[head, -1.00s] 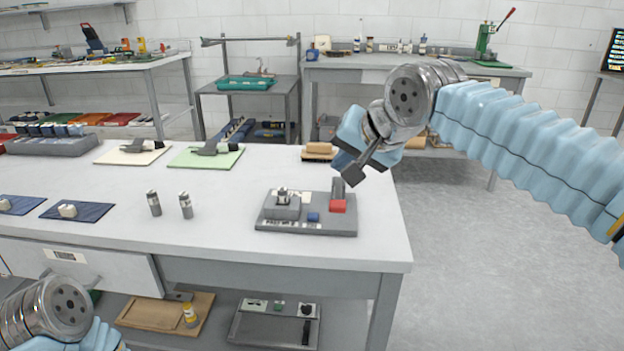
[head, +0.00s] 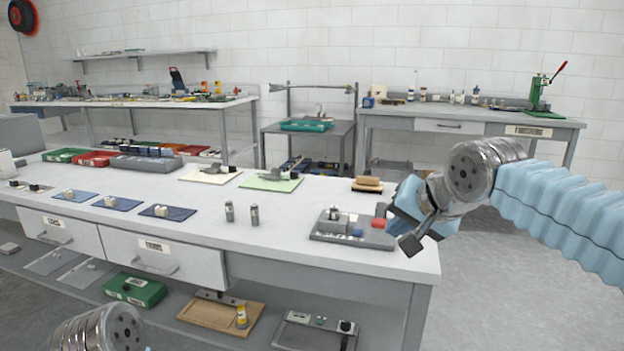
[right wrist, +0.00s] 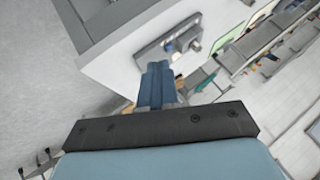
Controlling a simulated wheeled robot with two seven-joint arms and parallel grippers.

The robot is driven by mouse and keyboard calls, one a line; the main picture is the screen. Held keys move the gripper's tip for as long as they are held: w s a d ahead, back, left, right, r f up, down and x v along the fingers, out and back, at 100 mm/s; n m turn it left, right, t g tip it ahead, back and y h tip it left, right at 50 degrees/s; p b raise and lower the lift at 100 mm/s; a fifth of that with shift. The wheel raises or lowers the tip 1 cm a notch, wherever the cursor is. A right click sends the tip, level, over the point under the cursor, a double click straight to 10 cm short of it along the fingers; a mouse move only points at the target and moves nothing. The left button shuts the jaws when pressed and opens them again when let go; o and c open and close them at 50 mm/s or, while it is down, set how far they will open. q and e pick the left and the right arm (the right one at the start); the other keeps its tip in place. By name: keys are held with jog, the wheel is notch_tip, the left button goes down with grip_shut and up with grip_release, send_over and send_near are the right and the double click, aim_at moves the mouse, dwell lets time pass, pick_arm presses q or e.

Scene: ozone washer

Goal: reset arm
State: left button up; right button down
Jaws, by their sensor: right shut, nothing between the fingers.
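My right arm comes in from the right in the head view, in a light blue sleeve with a metal wrist. Its gripper (head: 424,232) is shut and empty, just beyond the right end of the workbench (head: 290,225). It hangs beside a grey device (head: 352,230) with a red button and a blue button. In the right wrist view the shut fingers (right wrist: 157,85) point toward the bench corner, and the grey device (right wrist: 170,45) lies beyond them. My left arm shows only as a metal wrist at the bottom left of the head view; its fingers are out of frame.
Two small metal cylinders (head: 254,215) stand on the bench left of the device. A green mat (head: 270,182) and a brown block (head: 369,182) lie toward the back edge. Blue mats (head: 117,203) lie at the left. Open floor (head: 520,290) lies right of the bench.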

jog(key=w+a+f+n+g+y, duration=0.1)
jog(key=a+f+g, duration=0.1)
jog(key=f, duration=1.4)
jog(key=w+a+f+n+g, duration=0.1)
jog(key=a+f+g, duration=0.15)
jog(key=f, duration=1.35)
jog(key=s+f+n+g, duration=0.1)
jog(key=s+f+g, duration=0.2)
jog(key=s+f, duration=2)
notch_tip(320, 180, down, 4)
jog(key=shift+s+d+r, duration=0.15)
jog(key=shift+r, duration=0.05)
